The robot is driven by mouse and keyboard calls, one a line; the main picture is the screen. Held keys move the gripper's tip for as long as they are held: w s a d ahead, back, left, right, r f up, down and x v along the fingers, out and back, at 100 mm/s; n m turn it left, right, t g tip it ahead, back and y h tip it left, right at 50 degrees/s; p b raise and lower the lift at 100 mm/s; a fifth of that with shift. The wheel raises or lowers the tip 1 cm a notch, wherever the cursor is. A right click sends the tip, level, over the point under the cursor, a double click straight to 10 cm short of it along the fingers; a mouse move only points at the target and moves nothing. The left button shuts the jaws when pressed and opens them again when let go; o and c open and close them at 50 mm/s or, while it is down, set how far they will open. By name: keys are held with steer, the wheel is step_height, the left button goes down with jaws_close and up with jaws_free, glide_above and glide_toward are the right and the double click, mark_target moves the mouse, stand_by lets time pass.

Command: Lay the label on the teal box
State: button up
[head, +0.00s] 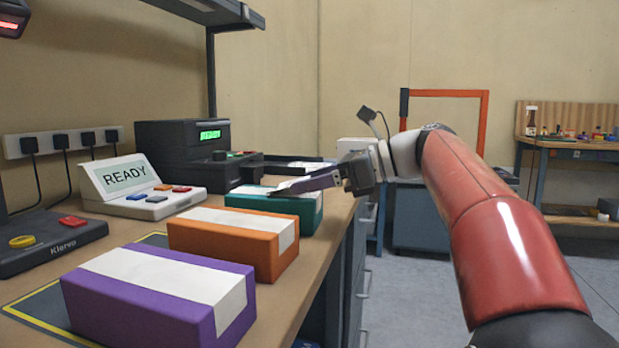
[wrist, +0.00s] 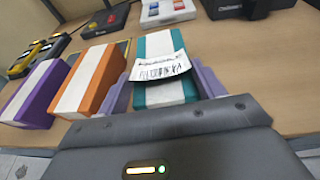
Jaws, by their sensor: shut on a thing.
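The teal box (head: 305,208) stands on the bench as the farthest of three boxes, with a pale band along its top. It also shows in the wrist view (wrist: 155,42). The white label (wrist: 160,67), printed with dark marks and slightly curved, lies across the view of the teal box's top. My gripper (head: 280,189) is shut on the label, with a finger on either side of it in the wrist view (wrist: 161,76). The gripper is right over the box. I cannot tell whether the label touches the box top.
An orange box (head: 220,247) and a purple box (head: 140,310) stand nearer, both with pale bands. Behind them are a READY display unit (head: 125,178), a dark printer (head: 180,145) and a button panel (head: 50,250). The bench's front edge is close to the boxes.

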steer(key=o, duration=0.7)
steer(key=p+v, duration=0.1)
steer(key=v, duration=0.6)
steer(key=shift+s+d+r+p, duration=0.1)
steer(key=shift+d+r+p, duration=0.05)
steer(key=shift+d+p, duration=0.2)
